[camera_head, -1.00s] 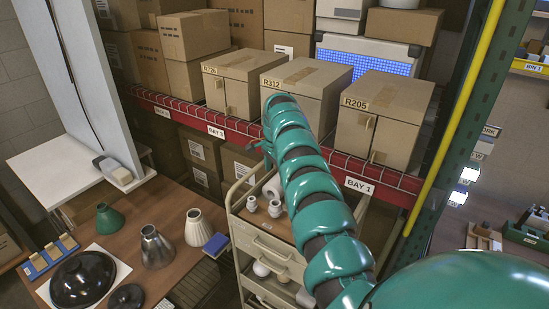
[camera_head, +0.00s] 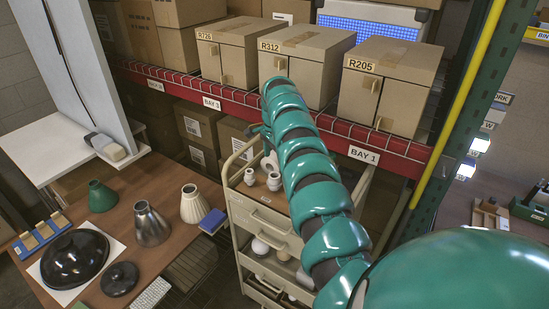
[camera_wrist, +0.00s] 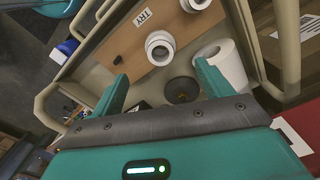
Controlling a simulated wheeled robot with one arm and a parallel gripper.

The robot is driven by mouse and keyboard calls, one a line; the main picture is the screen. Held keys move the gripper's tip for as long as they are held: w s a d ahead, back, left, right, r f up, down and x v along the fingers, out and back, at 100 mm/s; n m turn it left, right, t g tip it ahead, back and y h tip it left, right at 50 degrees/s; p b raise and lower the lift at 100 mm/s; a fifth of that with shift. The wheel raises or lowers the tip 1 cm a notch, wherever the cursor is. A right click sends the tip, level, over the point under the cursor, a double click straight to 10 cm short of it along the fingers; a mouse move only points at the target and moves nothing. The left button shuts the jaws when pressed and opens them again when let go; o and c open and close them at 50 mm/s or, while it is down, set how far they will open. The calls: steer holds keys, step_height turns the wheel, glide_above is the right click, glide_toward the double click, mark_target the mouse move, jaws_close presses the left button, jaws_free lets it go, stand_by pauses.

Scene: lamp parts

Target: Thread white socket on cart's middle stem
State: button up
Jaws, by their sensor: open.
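Two white sockets stand on the cart's (camera_head: 262,216) brown top: the left one (camera_head: 249,176) and the right one (camera_head: 273,181). In the wrist view one white socket (camera_wrist: 160,47) lies just beyond the gap between my fingers. The other socket (camera_wrist: 196,4) is cut by the top edge. My gripper (camera_wrist: 162,72) is open and empty above the cart top, apart from the sockets. A dark round piece (camera_wrist: 182,90) shows between the fingers, close to the right one; I cannot tell whether it carries a stem. My arm hides part of the cart in the head view.
A white roll (camera_wrist: 222,62) stands right of the dark piece, close to the right finger. The cart's rails surround its top. A red shelf beam (camera_head: 320,143) with boxes is behind. A brown table (camera_head: 165,255) with lampshades (camera_head: 152,226) stands at left.

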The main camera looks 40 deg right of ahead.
mark_target(274, 181)
step_height(274, 181, down, 7)
steer(key=b, duration=0.8)
steer(key=shift+f, duration=1.15)
steer(key=c, duration=1.2)
steer(key=shift+a+f+m+b, duration=0.15)
steer(key=shift+m+b, duration=0.35)
steer(key=shift+m, duration=0.5)
steer(key=shift+r+m, duration=0.2)
steer(key=shift+m, duration=0.2)
steer(key=m, duration=0.4)
steer(key=shift+f, duration=0.15)
